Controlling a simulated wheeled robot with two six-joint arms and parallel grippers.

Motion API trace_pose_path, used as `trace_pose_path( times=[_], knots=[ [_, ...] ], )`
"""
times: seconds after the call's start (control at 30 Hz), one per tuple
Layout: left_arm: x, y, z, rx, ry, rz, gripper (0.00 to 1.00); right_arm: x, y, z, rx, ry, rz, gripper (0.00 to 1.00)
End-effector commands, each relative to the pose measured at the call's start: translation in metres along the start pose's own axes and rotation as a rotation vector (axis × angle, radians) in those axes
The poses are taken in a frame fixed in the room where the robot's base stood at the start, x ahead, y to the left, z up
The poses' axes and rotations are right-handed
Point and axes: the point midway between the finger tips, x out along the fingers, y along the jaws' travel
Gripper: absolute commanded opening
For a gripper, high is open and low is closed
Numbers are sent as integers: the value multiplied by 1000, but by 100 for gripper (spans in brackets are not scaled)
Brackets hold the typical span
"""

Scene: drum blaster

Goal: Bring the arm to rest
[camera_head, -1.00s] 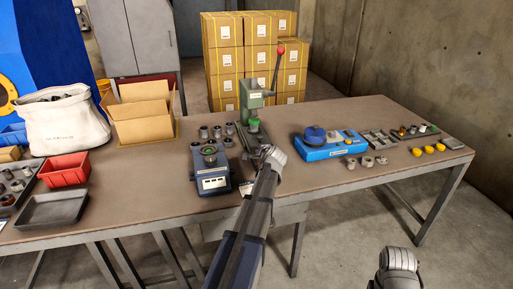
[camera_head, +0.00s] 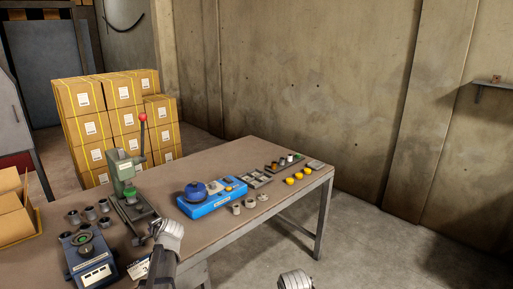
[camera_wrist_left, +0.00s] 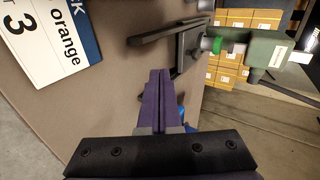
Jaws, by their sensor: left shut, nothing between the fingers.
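My left arm comes up from the bottom of the head view, its rounded grey joint over the table's (camera_head: 240,160) front edge. In the left wrist view my left gripper (camera_wrist_left: 158,75) is shut and empty, its two purple fingers pressed together above the tabletop. The fingers are apart from the green lever press (camera_wrist_left: 250,48), which stands beyond them. In the head view the fingers are hard to make out. A rounded grey part of my right arm (camera_head: 295,280) shows at the bottom; its gripper is out of sight.
The green press (camera_head: 125,170) with a red-knobbed lever stands near a dark blue device (camera_head: 88,258) and several grey cups. A blue fixture (camera_head: 212,198), small parts and yellow caps (camera_head: 298,178) lie farther right. A label card (camera_wrist_left: 50,35) is close left. Stacked cartons (camera_head: 115,120) stand behind.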

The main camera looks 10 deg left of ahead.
Motion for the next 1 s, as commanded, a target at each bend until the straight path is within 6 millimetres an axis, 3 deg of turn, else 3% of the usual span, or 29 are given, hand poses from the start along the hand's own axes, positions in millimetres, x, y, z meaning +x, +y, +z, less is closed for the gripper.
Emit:
trace_pose_path(
  times=[0.2,0.3,0.5,0.6,0.87,0.9,1.0],
  knots=[
    [-84,108,-46,-162,6,256,0,0,0,0,0,0,0,0],
    [-130,160,-59,-222,-18,393,0,0,0,0,0,0,0,0],
    [-222,252,-64,-282,-105,639,0,0,0,0,0,0,0,0],
    [-260,283,-59,-287,-154,728,0,0,0,0,0,0,0,0],
    [-344,344,-33,-256,-286,898,0,0,0,0,0,0,0,0],
    [-349,325,-37,-263,-287,894,0,-19,2,1,0,0,0,0],
    [-359,307,-39,-264,-285,892,0,-39,4,2,0,0,0,0]
  ],
)
